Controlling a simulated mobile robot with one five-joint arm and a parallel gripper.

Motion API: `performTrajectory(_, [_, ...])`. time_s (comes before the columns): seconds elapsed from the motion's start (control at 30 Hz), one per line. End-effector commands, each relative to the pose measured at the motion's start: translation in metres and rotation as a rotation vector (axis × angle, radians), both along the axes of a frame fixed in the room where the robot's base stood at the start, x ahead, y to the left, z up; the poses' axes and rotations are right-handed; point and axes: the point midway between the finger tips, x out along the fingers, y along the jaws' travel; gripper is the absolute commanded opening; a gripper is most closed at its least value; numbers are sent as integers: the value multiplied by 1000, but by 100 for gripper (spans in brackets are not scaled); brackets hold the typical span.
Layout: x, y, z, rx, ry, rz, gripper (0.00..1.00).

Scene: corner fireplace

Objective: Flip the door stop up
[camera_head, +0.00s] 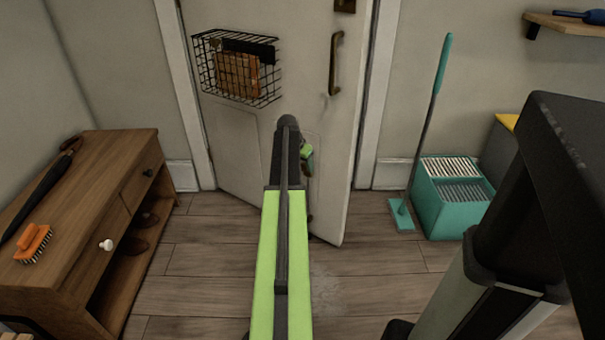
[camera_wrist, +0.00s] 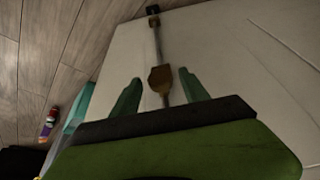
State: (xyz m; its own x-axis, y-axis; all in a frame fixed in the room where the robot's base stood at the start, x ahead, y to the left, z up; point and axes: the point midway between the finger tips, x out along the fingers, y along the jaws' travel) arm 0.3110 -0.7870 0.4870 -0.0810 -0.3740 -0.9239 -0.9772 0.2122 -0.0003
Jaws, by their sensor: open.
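The door stop (camera_wrist: 160,79) shows in the wrist view on the pale door panel. It has a brass-coloured piece, a thin metal rod and a dark tip at the top of the picture. My gripper (camera_wrist: 158,76) is open, with one green finger on each side of the brass piece in this view. I see no clear contact, and the depth between them is hard to tell. In the head view my arm reaches toward the lower part of the white door (camera_head: 230,150), and my gripper (camera_head: 307,158) is partly hidden. The arm covers most of the door stop there.
The door stands ajar, with a handle (camera_head: 335,63) and a wire basket (camera_head: 207,72). A wooden cabinet (camera_head: 130,145) with a brush (camera_head: 34,243) and an umbrella (camera_head: 45,180) is left. A teal bucket (camera_head: 440,215) and mop (camera_head: 431,105) are right. Floor between is clear.

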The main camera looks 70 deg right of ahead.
Motion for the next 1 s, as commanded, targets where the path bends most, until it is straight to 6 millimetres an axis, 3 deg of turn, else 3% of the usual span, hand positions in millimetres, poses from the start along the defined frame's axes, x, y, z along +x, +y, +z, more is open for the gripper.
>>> performTrajectory(0.2, [0,0,1,0,0,0,53])
performTrajectory(0.6, [-1,0,1,0,1,-1,1])
performTrajectory(1.0, [-1,0,1,1,1,-2,0])
